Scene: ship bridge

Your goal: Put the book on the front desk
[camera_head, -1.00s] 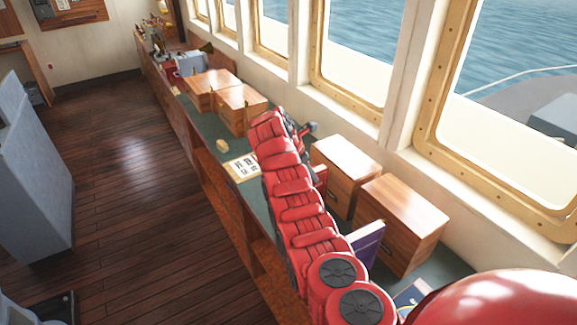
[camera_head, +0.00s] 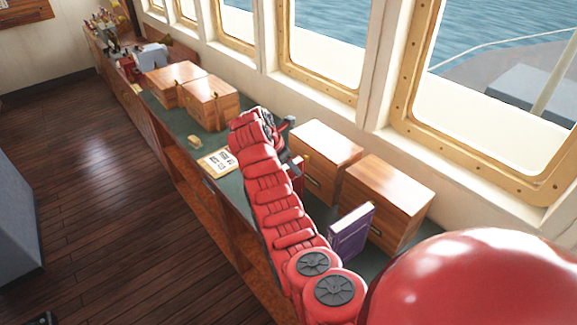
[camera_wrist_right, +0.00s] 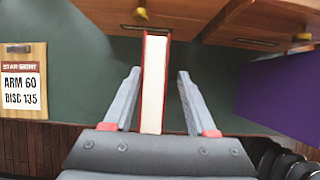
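A red-covered book (camera_wrist_right: 155,85) stands on edge on the green desktop in the right wrist view, its white page edge facing me. My right gripper (camera_wrist_right: 159,76) is open around it, one finger on each side with a visible gap. In the head view my right arm reaches over the long desk (camera_head: 180,122); its gripper (camera_head: 286,127) is small and partly hidden by the wrist. A red piece, perhaps the same book (camera_head: 299,172), shows beside the arm. A purple book (camera_head: 350,232) stands nearer me. My left gripper is not in view.
Wooden drawer boxes (camera_head: 385,195) and (camera_head: 325,150) stand by the window side. Two more boxes (camera_head: 208,103) stand farther along. A card on a board (camera_head: 217,162) lies on the desk. Open wooden floor (camera_head: 110,190) is at the left.

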